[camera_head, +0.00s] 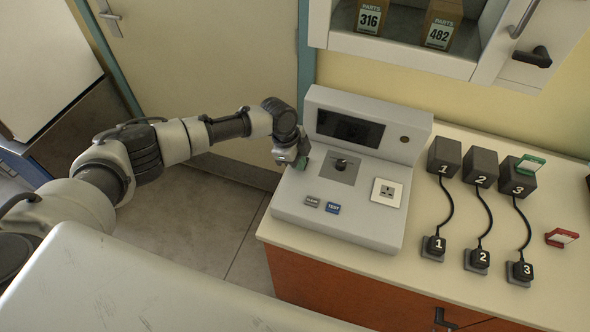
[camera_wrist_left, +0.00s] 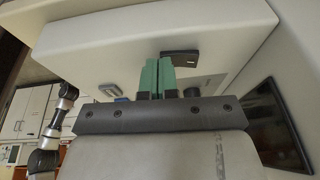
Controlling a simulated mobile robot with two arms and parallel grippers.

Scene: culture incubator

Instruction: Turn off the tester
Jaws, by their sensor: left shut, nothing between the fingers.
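The tester (camera_head: 360,225) is a pale grey console on the counter, with a dark screen (camera_head: 350,129), a dark knob (camera_head: 341,165), a socket (camera_head: 387,192) and two small buttons (camera_head: 322,205). The screen looks dark in the wrist view too (camera_wrist_left: 277,125). My left gripper (camera_head: 301,161) is at the tester's left side, near the screen housing. Its green fingertips (camera_wrist_left: 157,76) are together and empty. In the wrist view a small dark switch-like part (camera_wrist_left: 180,56) sits on the tester's pale side, close by the fingertips. Contact cannot be told. My right gripper is not seen.
Three numbered dark boxes (camera_head: 444,157) with cables and plugs (camera_head: 433,247) stand right of the tester. A cabinet (camera_head: 400,54) with parts boxes hangs above. Floor is open left of the counter.

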